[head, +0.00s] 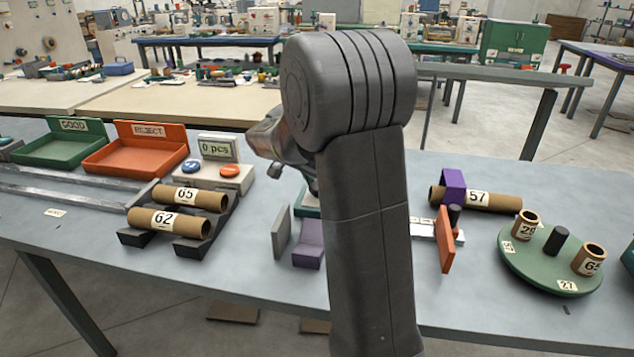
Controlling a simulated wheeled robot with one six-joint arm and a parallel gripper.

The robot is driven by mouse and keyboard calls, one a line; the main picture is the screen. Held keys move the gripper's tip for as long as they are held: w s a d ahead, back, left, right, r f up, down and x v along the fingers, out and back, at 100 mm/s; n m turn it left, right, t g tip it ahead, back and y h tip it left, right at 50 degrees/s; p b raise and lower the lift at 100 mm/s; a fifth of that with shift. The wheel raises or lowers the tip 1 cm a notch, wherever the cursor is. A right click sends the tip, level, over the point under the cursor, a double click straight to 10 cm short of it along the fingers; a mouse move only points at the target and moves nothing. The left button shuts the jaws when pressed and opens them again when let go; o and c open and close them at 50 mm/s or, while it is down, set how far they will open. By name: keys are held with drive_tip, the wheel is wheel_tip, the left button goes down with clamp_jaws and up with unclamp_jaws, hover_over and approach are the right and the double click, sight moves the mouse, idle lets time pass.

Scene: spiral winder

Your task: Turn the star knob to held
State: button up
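I cannot make out the star knob; my own arm covers the middle of the table. Parts of a device show on both sides of the arm. To the left are a grey plate (281,232) and a purple block (308,243). To the right are an orange upright plate (445,240), a small dark cylinder (455,216) and a pale marked strip (424,229). My wrist end shows left of the arm, above the table, with dark parts of what may be my gripper (288,172). Its fingertips are hidden, and I cannot tell whether it holds anything.
Cardboard tubes 65 (207,198) and 62 (180,222) lie on a dark rack at left. Behind are a green tray (60,148), an orange tray (134,155) and a counter box (215,178). At right are tube 57 (505,202) and a green turntable (540,272).

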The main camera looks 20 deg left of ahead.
drive_tip(key=o, duration=1)
drive_tip(key=shift+c, duration=0.2)
drive_tip(key=shift+r, duration=0.1)
drive_tip(key=p+v, duration=0.2)
drive_tip(key=v, duration=1.1)
drive_tip(key=shift+r, duration=0.3)
drive_tip(key=shift+s+f, duration=0.1)
drive_tip(key=b+x, duration=0.2)
drive_tip(key=x, duration=1.1)
drive_tip(key=shift+f, duration=0.35)
